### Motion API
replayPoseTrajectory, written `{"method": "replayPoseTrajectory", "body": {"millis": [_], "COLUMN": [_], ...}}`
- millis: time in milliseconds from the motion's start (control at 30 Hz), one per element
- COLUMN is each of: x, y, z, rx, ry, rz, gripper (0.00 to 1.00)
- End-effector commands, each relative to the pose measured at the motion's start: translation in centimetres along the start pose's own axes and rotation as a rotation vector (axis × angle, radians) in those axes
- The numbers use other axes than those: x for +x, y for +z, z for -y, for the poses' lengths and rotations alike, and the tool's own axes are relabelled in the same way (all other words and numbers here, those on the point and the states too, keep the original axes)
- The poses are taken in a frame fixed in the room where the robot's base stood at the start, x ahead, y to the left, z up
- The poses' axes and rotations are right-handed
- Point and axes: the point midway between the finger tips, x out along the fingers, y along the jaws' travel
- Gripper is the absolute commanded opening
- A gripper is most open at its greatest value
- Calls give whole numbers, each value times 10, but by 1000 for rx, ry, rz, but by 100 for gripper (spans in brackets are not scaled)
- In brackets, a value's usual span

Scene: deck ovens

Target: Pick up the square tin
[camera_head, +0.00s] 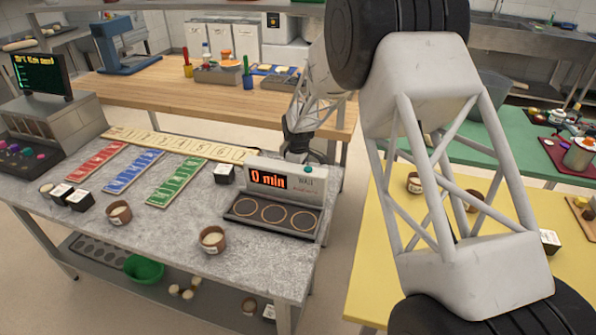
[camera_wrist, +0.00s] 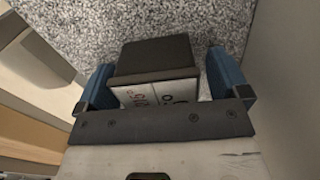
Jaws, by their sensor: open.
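In the wrist view, a square tin (camera_wrist: 154,58) with a dark lid and a white, marked label stands on the speckled counter. My gripper (camera_wrist: 158,78) is open, with one blue finger on each side of the tin. A gap shows at the right finger; the left finger is very close, and I cannot tell if it touches. In the head view, my gripper's end is behind the timer box (camera_head: 282,187), and the tin between its fingers is hidden there. Another square tin (camera_head: 223,173) stands left of the timer. More dark square tins (camera_head: 77,199) are at the counter's left.
Two round brown tins (camera_head: 212,239) stand near the front of the grey counter (camera_head: 180,260). Red, blue and green strips (camera_head: 176,181) lie behind them, with a long numbered board (camera_head: 180,145) at the back. The yellow table (camera_head: 376,255) on the right is partly hidden by my arm.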

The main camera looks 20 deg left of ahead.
Motion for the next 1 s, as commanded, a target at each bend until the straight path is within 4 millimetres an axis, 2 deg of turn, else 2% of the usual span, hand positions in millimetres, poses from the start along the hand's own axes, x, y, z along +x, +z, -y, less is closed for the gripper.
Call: {"method": "replayPoseTrajectory", "body": {"millis": [33, 433, 767, 1000], "x": [0, 0, -3, -23], "y": [0, 0, 0, 0], "z": [0, 0, 0, 0], "rx": [0, 0, 0, 0], "ry": [0, 0, 1, 2], "rz": [0, 0, -1, -2], "gripper": [94, 34, 34, 34]}}
